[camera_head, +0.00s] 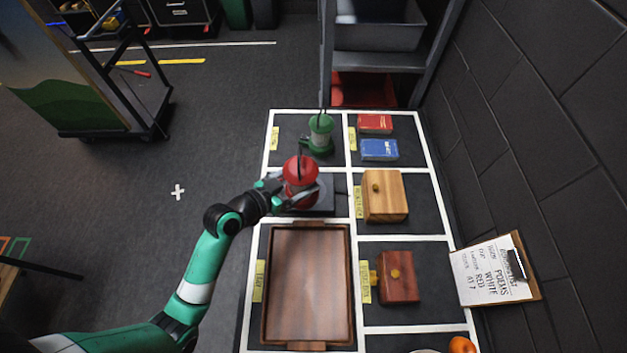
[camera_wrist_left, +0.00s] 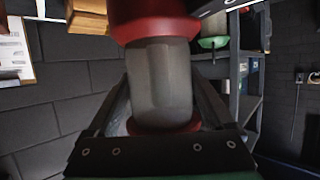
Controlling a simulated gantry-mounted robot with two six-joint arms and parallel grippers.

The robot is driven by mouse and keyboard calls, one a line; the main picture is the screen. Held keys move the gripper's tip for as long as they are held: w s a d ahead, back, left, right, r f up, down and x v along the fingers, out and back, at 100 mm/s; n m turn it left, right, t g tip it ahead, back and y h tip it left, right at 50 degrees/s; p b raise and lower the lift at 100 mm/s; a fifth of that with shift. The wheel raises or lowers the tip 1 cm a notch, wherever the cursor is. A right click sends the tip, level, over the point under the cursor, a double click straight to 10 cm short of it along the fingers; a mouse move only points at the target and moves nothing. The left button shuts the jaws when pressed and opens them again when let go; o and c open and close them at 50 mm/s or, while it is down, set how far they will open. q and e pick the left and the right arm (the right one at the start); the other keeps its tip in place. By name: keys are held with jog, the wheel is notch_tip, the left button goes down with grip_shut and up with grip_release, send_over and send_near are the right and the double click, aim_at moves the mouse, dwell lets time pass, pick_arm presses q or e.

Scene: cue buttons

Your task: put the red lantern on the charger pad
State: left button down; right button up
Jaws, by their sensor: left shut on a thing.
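The red lantern (camera_head: 300,171) is upright between the fingers of my left gripper (camera_head: 294,190), which is shut on it. In the left wrist view the lantern (camera_wrist_left: 160,85) fills the middle, with its grey glass between red parts. The dark charger pad (camera_head: 322,209) lies directly under and around the lantern in the head view. I cannot tell whether the lantern's base touches the pad. A green lantern (camera_head: 320,133) stands in the cell behind. My right gripper is not in view.
A brown wooden tray (camera_head: 308,285) lies in front. A light wooden box (camera_head: 384,196), a dark red box (camera_head: 398,277), a red book (camera_head: 375,123) and a blue book (camera_head: 379,149) fill the right cells. A clipboard (camera_head: 494,271) is at the right edge beside the dark wall.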

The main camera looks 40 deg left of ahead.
aim_at(286, 192)
pick_arm(q)
jog(key=shift+w+a+f+b, duration=0.4)
jog(key=shift+w+f+b, duration=0.4)
jog(key=shift+w+f, duration=0.75)
jog(key=shift+w+a+f+b, duration=0.45)
jog(key=shift+w+f+b, duration=0.55)
jog(key=shift+f, duration=0.9)
jog(key=shift+w+a+f+b, duration=0.4)
jog(key=shift+w+f+b, duration=0.25)
jog(key=shift+w+f, duration=0.95)
jog(key=shift+s+f, duration=0.1)
jog(key=shift+f, duration=0.1)
grip_release()
jog(key=shift+f, duration=0.1)
jog(key=p+v, duration=0.3)
jog(key=v, duration=0.9)
jog(key=shift+s+r, duration=0.1)
jog(key=shift+r, duration=0.1)
